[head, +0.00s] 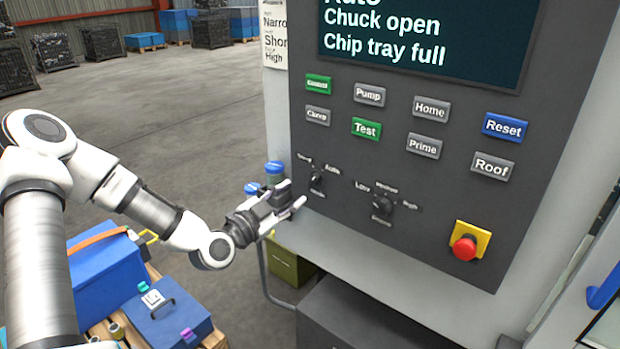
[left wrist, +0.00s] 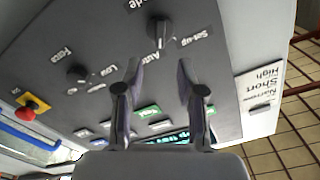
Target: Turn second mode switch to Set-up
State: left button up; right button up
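A dark grey control panel (head: 345,215) carries two black rotary knobs. The left knob, the mode switch (head: 317,180), has small labels around it. In the left wrist view the mode switch (left wrist: 158,30) shows upside down, with "Auto" and "Set-up" beside it and "Mode" partly cut off. I cannot tell surely which label its pointer faces. My left gripper (head: 296,196) is just left of and below this knob, fingers towards the panel. In the left wrist view the left gripper (left wrist: 158,80) is open and empty, its fingers apart with the knob beyond them. My right gripper is not in view.
A force knob (head: 383,205) with Low, Medium and High sits to the right. A red emergency button (head: 465,248) is lower right. Labelled buttons such as Test (head: 366,128) and a display (head: 425,40) reading "Auto" are above. Blue boxes (head: 110,270) stand below my left arm.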

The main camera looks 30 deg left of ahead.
aim_at(311, 181)
pick_arm(q)
jog(key=w, duration=0.7)
jog(key=shift+w+f, duration=0.1)
jog(key=shift+f, duration=0.3)
jog(key=shift+w+d, duration=0.15)
jog(key=shift+w, duration=0.2)
jog(key=shift+a+f, duration=0.1)
jog(key=shift+a, duration=0.1)
grip_shut()
